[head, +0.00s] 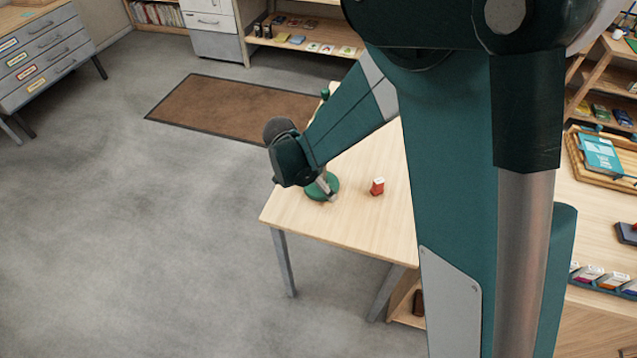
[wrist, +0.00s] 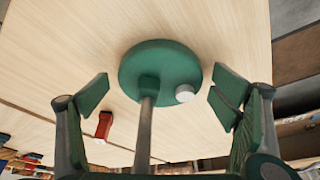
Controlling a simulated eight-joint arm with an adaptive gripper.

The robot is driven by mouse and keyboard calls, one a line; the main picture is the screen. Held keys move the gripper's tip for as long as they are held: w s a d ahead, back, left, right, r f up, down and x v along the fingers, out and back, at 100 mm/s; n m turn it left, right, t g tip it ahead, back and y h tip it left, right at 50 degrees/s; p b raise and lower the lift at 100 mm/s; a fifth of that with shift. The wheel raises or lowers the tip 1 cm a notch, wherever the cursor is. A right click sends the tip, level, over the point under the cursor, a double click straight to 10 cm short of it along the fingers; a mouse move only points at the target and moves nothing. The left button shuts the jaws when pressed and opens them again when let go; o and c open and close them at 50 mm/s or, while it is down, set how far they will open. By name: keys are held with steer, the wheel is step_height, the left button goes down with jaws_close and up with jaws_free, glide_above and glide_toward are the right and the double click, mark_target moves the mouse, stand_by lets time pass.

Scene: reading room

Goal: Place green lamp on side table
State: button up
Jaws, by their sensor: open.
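The green lamp stands on a light wooden table; its round green base (head: 322,187) rests near the table's left front corner. In the wrist view the lamp (wrist: 160,62) shows its round base, a grey stem and a pale round knob on the base. My gripper (head: 325,184) is low over the lamp. Its fingers (wrist: 160,92) are open, one on each side of the stem, with gaps showing. The lamp's upper part is hidden behind my arm or out of frame. I cannot tell whether this wooden table (head: 300,215) is the side table.
A small red item with a white top (head: 377,187) stands on the table right of the lamp. A brown mat (head: 225,108) lies on open grey floor behind. A wooden counter (head: 600,225) with a tray (head: 577,160) is at right. My arm hides much of the table.

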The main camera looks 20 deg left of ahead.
steer(key=shift+r, duration=0.15)
steer(key=p+v, duration=0.2)
steer(key=v, duration=1)
stand_by(0.5)
